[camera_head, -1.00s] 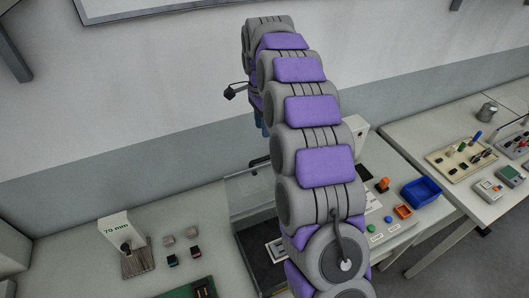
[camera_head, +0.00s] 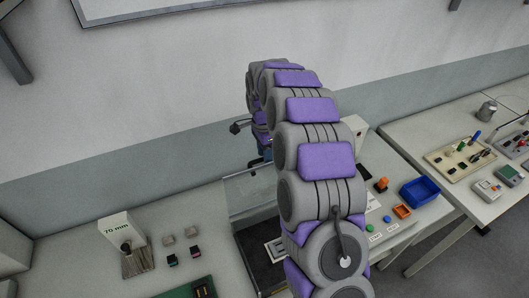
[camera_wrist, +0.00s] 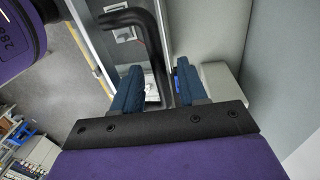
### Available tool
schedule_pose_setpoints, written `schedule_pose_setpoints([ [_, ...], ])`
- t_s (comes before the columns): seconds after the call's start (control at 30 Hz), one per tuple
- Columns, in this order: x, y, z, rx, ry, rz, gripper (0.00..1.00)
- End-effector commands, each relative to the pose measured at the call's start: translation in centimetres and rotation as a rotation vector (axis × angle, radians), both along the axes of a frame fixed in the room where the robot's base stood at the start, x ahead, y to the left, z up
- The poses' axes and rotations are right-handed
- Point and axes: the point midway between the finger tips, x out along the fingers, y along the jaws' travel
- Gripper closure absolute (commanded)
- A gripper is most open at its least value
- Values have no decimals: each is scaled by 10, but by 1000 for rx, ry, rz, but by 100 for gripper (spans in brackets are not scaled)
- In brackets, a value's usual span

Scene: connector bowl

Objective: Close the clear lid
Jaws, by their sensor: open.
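The clear lid (camera_head: 250,188) stands raised on the dark-floored box (camera_head: 258,240) at the middle of the bench in the head view. A black bar handle (camera_head: 257,163) shows at its top edge. In the wrist view the bent black handle (camera_wrist: 150,35) passes between the two blue fingers of my gripper (camera_wrist: 158,68). The fingers are apart, with the handle nearer the left one; I cannot tell whether either touches it. In the head view my own arm hides most of the gripper and the right part of the box and lid.
A block marked 70 mm (camera_head: 122,230) and small parts stand left of the box. To the right are a blue bin (camera_head: 420,192), an orange part (camera_head: 402,211) and a second table (camera_head: 440,137). The wall (camera_head: 150,140) rises close behind the bench.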

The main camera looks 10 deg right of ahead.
Motion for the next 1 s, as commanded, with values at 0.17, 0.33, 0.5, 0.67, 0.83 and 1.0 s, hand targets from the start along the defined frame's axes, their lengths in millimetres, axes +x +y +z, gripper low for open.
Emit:
schedule_pose_setpoints([
  [0.17,0,0,0,0,-1,0,66],
  [0.33,0,1,0,-1,0,-1,83],
  [0.5,0,1,0,-1,-1,0,99],
  [0.67,0,2,0,0,-1,0,100],
  [0.83,0,2,0,0,-1,0,100],
  [1.0,0,2,0,1,-2,0,100],
])
